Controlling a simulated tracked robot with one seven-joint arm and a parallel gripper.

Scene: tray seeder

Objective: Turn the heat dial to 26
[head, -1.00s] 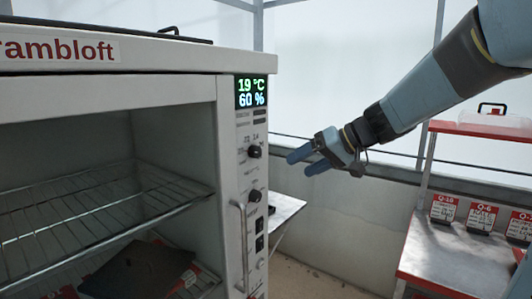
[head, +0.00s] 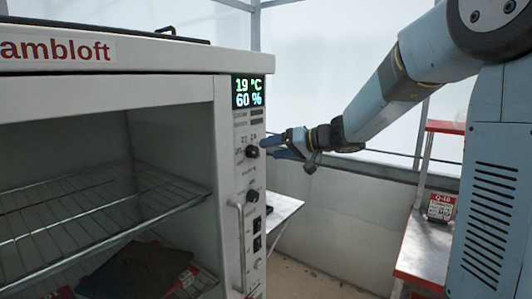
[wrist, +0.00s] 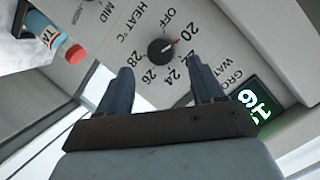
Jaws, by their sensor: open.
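The heat dial is a round black knob (head: 252,152) on the cabinet's front panel, below the lit display (head: 235,92) reading 19 °C and 60 %. In the wrist view the dial (wrist: 160,51) has a red pointer mark aimed roughly at 20, on a scale of OFF and 20 to 28. My gripper (head: 268,148) is open at the panel's right, close to the dial. In the wrist view its two blue fingers (wrist: 164,76) are spread, pointing toward the panel, with the dial just beyond the gap. I cannot tell whether they touch anything.
A second black knob (head: 252,196) and a vertical handle (head: 240,245) are lower on the panel. The open cabinet holds wire shelves (head: 100,207). A small table (head: 284,210) stands behind, and a red-edged bench (head: 425,262) stands to the right.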

